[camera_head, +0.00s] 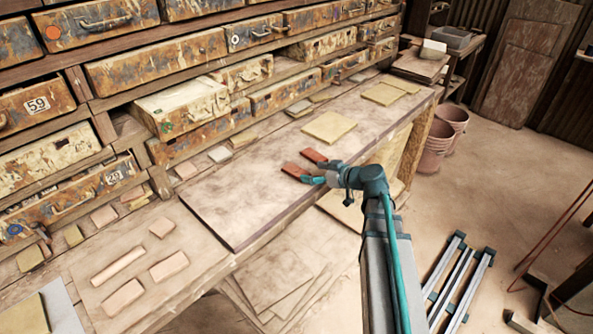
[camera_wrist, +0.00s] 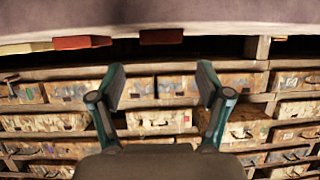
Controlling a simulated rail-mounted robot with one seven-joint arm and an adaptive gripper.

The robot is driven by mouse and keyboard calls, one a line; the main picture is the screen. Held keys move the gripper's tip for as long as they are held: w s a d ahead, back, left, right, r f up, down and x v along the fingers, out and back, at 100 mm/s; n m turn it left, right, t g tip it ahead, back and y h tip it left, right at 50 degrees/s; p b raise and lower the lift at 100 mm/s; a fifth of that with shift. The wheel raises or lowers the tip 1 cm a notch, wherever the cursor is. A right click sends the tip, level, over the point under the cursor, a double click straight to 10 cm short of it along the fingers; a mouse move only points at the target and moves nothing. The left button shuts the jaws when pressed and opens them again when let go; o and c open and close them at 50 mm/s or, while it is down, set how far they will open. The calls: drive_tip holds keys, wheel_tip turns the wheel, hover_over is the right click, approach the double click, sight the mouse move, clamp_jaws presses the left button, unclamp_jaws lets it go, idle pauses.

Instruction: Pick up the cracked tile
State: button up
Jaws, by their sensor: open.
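Two small red tile pieces lie on the bench board: a nearer one (camera_head: 296,170) and a farther one (camera_head: 313,155), with a gap between them. They look like the cracked tile, but no crack line is clear at this size. In the wrist view the red pieces (camera_wrist: 82,42) (camera_wrist: 161,36) show edge-on near the top. My gripper (camera_head: 316,172) is open and empty, just right of the pieces in the head view. Its spread fingers (camera_wrist: 162,80) have nothing between them in the wrist view. Whether a finger touches a piece cannot be told.
A square yellowish tile (camera_head: 329,127) lies behind the red pieces. Rusty drawers (camera_head: 157,64) line the back of the bench, one pulled out (camera_head: 181,106). Pale tiles (camera_head: 169,266) lie at the front left. The bench board (camera_head: 235,205) is clear left of the pieces.

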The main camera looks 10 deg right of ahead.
sight(297, 171)
drive_tip(key=shift+p+x, duration=1.35)
drive_tip(key=shift+x, duration=1.25)
drive_tip(key=shift+w+a+f, duration=0.2)
drive_tip(key=shift+a+f, duration=0.1)
drive_tip(key=shift+f, duration=0.1)
drive_tip(key=c, duration=1.3)
